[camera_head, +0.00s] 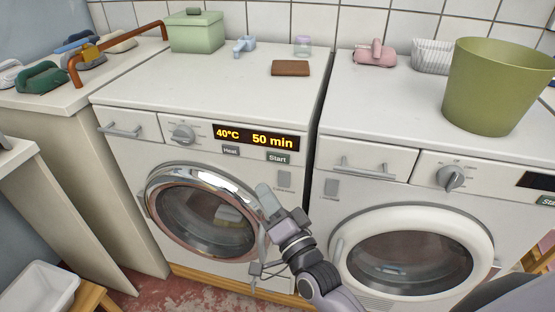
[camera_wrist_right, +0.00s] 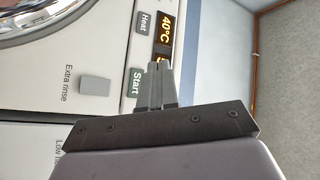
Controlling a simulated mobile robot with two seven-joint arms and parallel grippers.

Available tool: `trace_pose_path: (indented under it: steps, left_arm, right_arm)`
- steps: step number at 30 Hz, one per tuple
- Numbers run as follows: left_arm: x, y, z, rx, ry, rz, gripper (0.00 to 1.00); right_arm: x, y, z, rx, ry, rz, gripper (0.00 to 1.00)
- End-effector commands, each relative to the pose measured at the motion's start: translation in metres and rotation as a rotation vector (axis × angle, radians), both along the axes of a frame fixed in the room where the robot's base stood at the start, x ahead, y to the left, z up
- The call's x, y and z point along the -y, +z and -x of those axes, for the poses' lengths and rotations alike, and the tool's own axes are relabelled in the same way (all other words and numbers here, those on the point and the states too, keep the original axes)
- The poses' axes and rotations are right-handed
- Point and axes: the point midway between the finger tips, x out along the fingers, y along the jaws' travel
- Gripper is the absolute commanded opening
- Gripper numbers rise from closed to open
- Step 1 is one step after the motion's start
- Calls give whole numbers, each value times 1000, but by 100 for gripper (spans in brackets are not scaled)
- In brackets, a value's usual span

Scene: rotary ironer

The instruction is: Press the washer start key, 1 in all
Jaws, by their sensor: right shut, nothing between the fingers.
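The left machine (camera_head: 130,163) has a lit display (camera_head: 256,137) reading 40°C and 50 min. Its dark start key (camera_head: 278,157) sits below the display, to the right of the Heat key (camera_head: 231,151). The key also shows in the right wrist view (camera_wrist_right: 136,88), beside my fingers. My right gripper (camera_head: 264,191) is shut and empty, in front of the machine and below the key in the head view. In the wrist view its fingertips (camera_wrist_right: 158,66) overlap the display's edge. I cannot tell their distance from the panel. My left gripper is not in view.
The right machine (camera_head: 330,215) has a white-rimmed door and its own Start key (camera_head: 547,201) at the picture's edge. A brown block (camera_head: 290,68) lies on the left machine's top. A green bin (camera_head: 497,90) stands on the right machine. An Extra rinse key (camera_wrist_right: 95,86) is near my gripper.

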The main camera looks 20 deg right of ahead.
Motion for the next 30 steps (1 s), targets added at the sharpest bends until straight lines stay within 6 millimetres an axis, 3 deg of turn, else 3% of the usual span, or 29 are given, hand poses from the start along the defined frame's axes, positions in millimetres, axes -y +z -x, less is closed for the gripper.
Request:
trace_pose_path:
  steps: [6, 15, 30]
  left_arm:
    - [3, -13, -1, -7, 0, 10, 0]
    - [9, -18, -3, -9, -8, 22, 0]
    - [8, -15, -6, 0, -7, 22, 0]
  right_arm:
    - [19, -3, -27, 3, -1, 4, 0]
    - [38, -2, -55, 0, -2, 6, 0]
    - [43, -1, -62, -1, -2, 4, 0]
